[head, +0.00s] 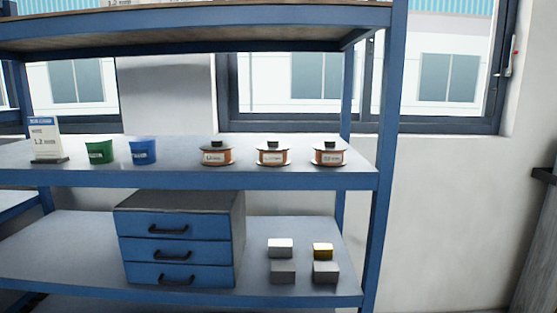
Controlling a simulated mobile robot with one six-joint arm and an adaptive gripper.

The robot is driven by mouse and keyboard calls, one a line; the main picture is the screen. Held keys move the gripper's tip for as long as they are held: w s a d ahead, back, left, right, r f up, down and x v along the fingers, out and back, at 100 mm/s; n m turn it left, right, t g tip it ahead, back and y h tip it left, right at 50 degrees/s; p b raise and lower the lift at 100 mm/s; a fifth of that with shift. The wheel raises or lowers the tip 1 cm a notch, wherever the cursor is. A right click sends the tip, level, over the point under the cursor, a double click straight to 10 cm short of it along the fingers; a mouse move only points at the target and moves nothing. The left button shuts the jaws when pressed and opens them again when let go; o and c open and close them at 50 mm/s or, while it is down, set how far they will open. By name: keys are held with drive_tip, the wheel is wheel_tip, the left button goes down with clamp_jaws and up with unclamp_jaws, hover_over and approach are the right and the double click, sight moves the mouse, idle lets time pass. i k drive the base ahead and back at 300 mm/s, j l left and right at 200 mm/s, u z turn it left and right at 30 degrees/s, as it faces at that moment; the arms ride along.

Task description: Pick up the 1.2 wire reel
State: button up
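Three wire reels stand in a row on the right half of the middle shelf: a left reel (216,156), a middle reel (272,157) and a right reel (328,156). Each has dark flanges, copper-orange winding, a white label and a black knob on top. The left label seems to read 1.0, the right perhaps 0.8; the middle print is too small to read. A white sign card (46,140) at the shelf's left end reads 1.2 mm. My gripper is not in view.
A green cup (99,151) and a blue cup (143,151) stand left of the reels. The blue rack has a right post (385,150) and an upper shelf (200,32) above. Below are a drawer unit (175,250) and several small blocks (281,246).

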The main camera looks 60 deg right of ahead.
sight(273, 154)
drive_tip(key=z, duration=1.95)
